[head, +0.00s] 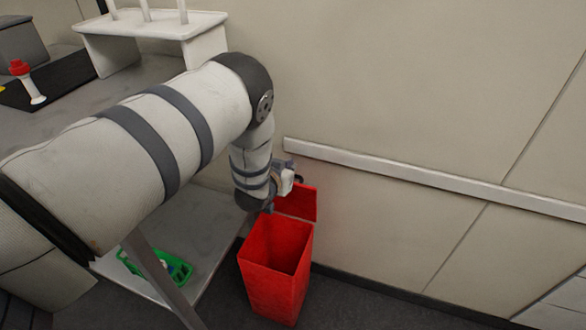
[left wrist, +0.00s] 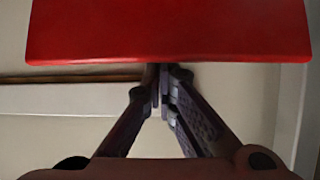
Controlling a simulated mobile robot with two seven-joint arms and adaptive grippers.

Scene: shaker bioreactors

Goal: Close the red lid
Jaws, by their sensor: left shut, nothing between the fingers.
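The red bin (head: 277,290) stands on the floor by the wall, its open top showing a dark inside. Its red lid (head: 301,201) stands upright at the back edge, on the wall side, so the bin is open. My left gripper (head: 297,179) is at the top of the lid, partly hidden by my wrist. In the left wrist view the lid (left wrist: 170,30) fills the top of the picture as a broad red panel. The fingers of my left gripper (left wrist: 160,72) are shut with nothing between them, their tips at the lid's edge. I cannot tell whether they touch it. My right gripper is not in view.
A white rail (head: 420,176) runs along the wall just behind the lid. A grey table (head: 60,125) with a white rack (head: 140,27) is at the left. A green basket (head: 177,268) sits on the lower shelf left of the bin. Floor to the bin's right is clear.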

